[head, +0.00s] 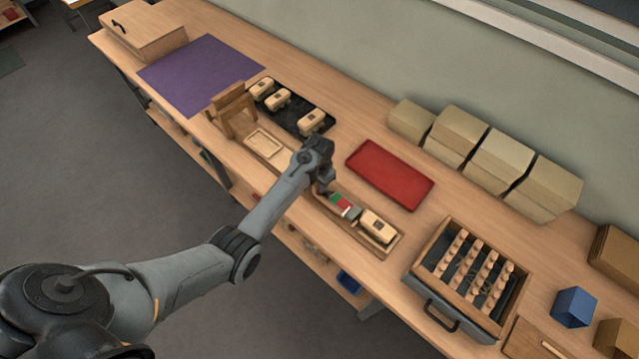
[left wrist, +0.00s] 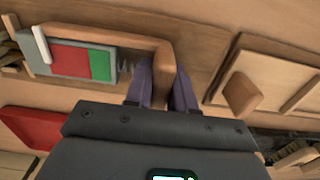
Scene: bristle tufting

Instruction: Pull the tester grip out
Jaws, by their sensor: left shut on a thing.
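The tester shows in the left wrist view as a grey body with a red panel and a green panel (left wrist: 70,62). It also shows in the head view (head: 340,204). A tan wooden grip (left wrist: 163,58) stands at its right end in the wrist view, with small grey coil-like shapes between grip and panels. My left gripper (left wrist: 163,80) has its dark purple fingers on either side of the grip's end and is shut on it. In the head view my left wrist (head: 325,180) hides the grip. My right gripper is not in view.
A cream block (head: 378,226) sits in a wooden tray beside the tester. A red mat (head: 390,174) lies behind. A dark tray (head: 324,134) holds cream blocks. An open drawer box (head: 416,266) with several pegs stands right. A wooden stand (head: 232,106) is left.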

